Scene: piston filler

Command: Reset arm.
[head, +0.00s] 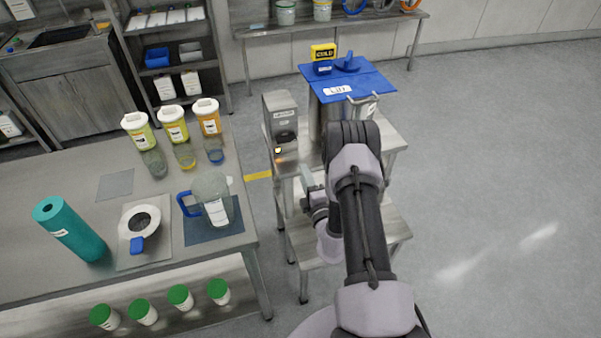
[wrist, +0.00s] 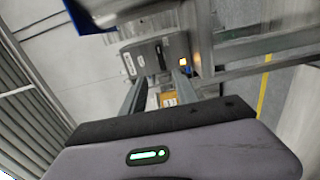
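My arm reaches forward over the right of the head view, bent, with my gripper (head: 306,182) low in front of the steel stand's left side. In the wrist view, the two fingers of my gripper (wrist: 160,84) stand apart with nothing seen between them but background. The piston filler shows as a grey control box (head: 281,122) with a small lit orange light, beside a steel hopper under a blue lid (head: 378,83). The control box also shows in the wrist view (wrist: 144,57), just beyond the fingers. My arm hides part of the stand and hopper.
The steel stand (head: 396,225) is close around my gripper. A table (head: 100,170) at left holds a clear pitcher (head: 212,190), a teal roll (head: 70,229), several lidded tubs and glass jars. Open floor (head: 490,190) lies to the right.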

